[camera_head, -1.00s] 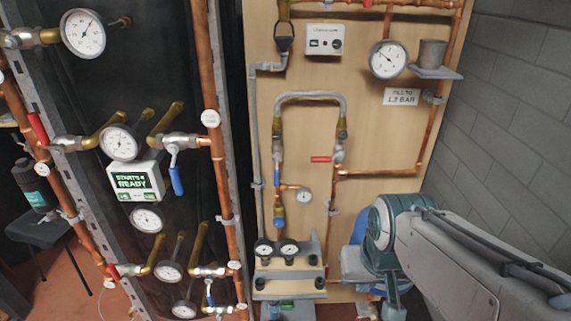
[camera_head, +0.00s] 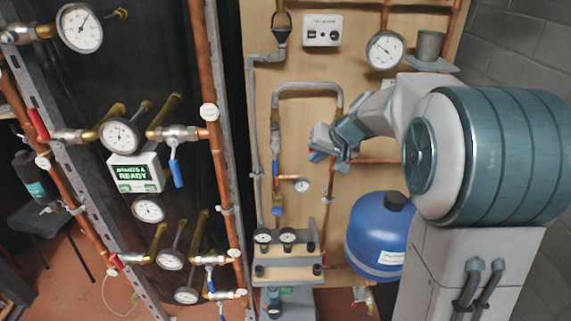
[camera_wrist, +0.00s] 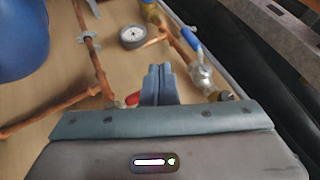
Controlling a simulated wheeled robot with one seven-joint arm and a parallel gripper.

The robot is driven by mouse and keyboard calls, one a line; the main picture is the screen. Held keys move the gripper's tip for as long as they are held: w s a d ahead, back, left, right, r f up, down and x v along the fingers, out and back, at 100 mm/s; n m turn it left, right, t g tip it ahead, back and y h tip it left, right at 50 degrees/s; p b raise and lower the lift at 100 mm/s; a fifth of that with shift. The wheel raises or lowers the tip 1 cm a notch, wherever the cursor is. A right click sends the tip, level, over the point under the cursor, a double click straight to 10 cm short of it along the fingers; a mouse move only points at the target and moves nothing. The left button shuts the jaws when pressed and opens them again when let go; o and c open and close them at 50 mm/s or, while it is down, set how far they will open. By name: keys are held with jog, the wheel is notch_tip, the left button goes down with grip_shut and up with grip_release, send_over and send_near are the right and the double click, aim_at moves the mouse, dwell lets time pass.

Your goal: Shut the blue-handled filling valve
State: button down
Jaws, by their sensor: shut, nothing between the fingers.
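The filling valve's blue handle (camera_head: 276,171) sits on the left leg of the filling loop on the wooden board, roughly in line with its pipe. In the wrist view the blue handle (camera_wrist: 191,42) is right of and beyond my fingertips, with its silver valve body (camera_wrist: 203,75) beside it. My gripper (camera_head: 320,152) is shut and empty, in front of the loop's right leg, right of the blue handle and apart from it. In the wrist view my fingers (camera_wrist: 158,75) point up the picture. A red handle (camera_wrist: 133,99) shows partly beside them.
A small gauge (camera_head: 302,185) sits between the loop's legs. A grey hose (camera_head: 305,87) arches above. A blue vessel (camera_head: 375,235) stands below my arm. Other blue-handled valves (camera_head: 176,172) are on the left rack.

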aim_at(275, 160)
jog(key=shift+w, duration=0.25)
jog(key=w+a+f+p, duration=0.3)
jog(key=w+a+f, duration=0.2)
jog(key=a+f, duration=0.2)
jog(key=shift+w+a+f, duration=0.2)
jog(key=shift+a+f, duration=0.1)
jog(key=shift+a, duration=0.15)
jog(key=shift+f+b, duration=0.25)
jog(key=shift+b, duration=0.5)
